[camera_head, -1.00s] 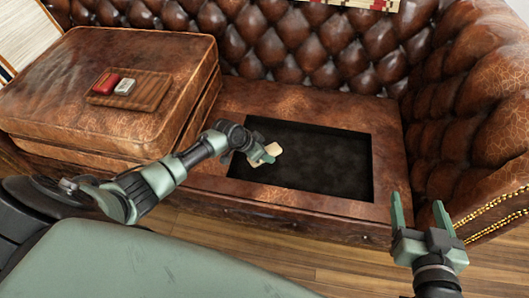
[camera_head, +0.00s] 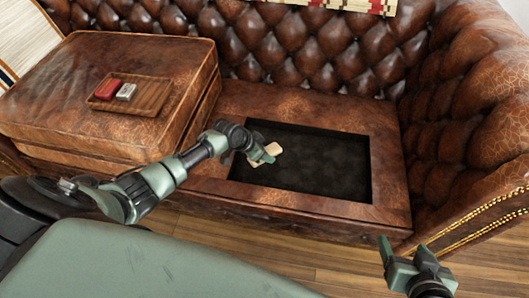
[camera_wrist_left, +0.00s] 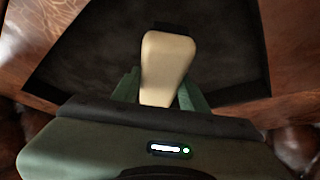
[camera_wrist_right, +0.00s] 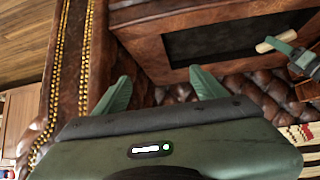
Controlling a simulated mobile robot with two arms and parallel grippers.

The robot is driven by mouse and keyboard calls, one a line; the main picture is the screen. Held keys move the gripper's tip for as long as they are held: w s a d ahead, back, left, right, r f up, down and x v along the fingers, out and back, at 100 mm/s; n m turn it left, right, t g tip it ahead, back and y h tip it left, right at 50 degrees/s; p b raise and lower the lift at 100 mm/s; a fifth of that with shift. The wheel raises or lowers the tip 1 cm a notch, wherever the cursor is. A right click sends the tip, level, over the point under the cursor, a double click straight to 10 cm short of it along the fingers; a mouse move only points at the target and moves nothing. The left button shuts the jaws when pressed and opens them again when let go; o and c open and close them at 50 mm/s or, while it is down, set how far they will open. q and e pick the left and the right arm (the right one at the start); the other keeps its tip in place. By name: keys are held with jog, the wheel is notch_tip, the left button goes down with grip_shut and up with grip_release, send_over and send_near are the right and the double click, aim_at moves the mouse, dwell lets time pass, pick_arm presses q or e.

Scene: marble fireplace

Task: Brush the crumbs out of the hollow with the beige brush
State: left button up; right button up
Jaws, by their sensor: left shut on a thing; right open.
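The beige brush (camera_head: 267,153) is in my left gripper (camera_head: 262,155), over the left end of the dark hollow (camera_head: 320,165) in the sofa seat. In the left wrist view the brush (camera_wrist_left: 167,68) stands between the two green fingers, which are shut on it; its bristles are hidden. The hollow (camera_wrist_left: 225,45) fills the view behind it. No crumbs can be made out on the dark floor of the hollow. My right gripper (camera_head: 404,252) is in front of the sofa at the lower right, open and empty. Its spread fingers show in the right wrist view (camera_wrist_right: 160,88).
A leather cushion (camera_head: 130,70) lies on the left of the seat. On it is a wooden tray (camera_head: 150,97) with a red block (camera_head: 107,89) and a pale block (camera_head: 126,92). The tufted backrest (camera_head: 300,50) and right armrest (camera_head: 470,140) bound the hollow.

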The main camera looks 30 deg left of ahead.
pick_arm(q)
jog(key=shift+r+p, duration=0.3)
jog(key=shift+r, duration=0.05)
jog(key=shift+r+p, duration=0.75)
jog(key=shift+p, duration=0.1)
pick_arm(e)
jog(key=s+d+f+g, duration=0.1)
jog(key=s+f+g, duration=0.1)
jog(key=s, duration=0.3)
jog(key=s+d+f+g+h, duration=0.1)
jog(key=s+d+f+g, duration=0.1)
jog(key=s, duration=0.4)
jog(key=shift+f+g, duration=0.15)
jog(key=shift+g, duration=0.75)
jog(key=shift+w, duration=0.1)
